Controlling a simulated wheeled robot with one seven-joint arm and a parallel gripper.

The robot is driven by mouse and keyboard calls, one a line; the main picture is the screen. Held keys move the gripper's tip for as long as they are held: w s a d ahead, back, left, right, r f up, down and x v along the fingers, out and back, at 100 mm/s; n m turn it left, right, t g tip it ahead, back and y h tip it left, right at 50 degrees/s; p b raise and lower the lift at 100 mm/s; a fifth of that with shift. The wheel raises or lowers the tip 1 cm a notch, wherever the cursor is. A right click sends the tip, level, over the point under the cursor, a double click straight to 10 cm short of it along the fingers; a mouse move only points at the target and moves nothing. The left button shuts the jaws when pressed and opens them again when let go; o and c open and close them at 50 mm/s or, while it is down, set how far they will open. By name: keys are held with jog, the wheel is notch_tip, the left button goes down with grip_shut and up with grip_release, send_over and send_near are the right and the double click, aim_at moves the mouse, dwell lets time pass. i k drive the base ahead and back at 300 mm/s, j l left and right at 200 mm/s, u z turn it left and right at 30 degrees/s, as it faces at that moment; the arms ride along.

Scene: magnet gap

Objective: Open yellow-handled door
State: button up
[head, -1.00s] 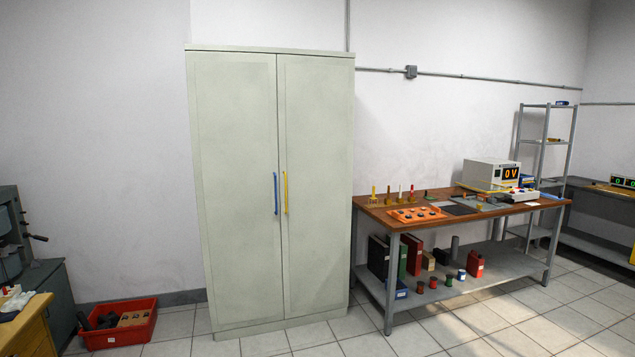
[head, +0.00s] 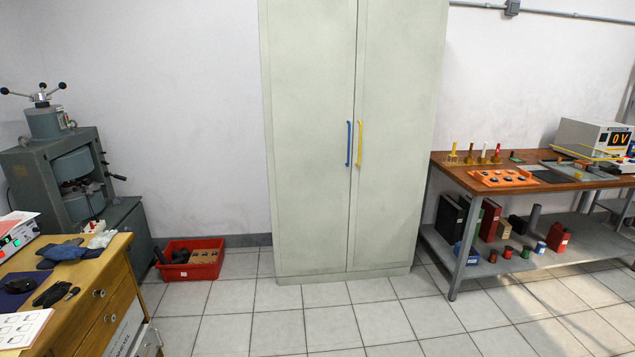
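A tall pale green cabinet (head: 310,262) stands against the wall in the head view. Its right door (head: 397,190) bears a vertical yellow handle (head: 360,143) near the middle seam. Its left door (head: 308,190) bears a blue handle (head: 348,144) just left of the seam. Both doors look shut. My gripper is not in view, and nothing touches the handles.
Bare tiled floor (head: 335,325) lies before the cabinet. A red bin (head: 210,268) stands on the floor to its left. A wooden workbench (head: 460,172) stands close to its right. A wooden drawer desk (head: 95,275) fills the lower left, with a grey machine (head: 40,165) behind.

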aim_at(400, 45)
jog(key=i+u, duration=0.2)
jog(key=i, duration=1.7)
jog(key=j, duration=0.05)
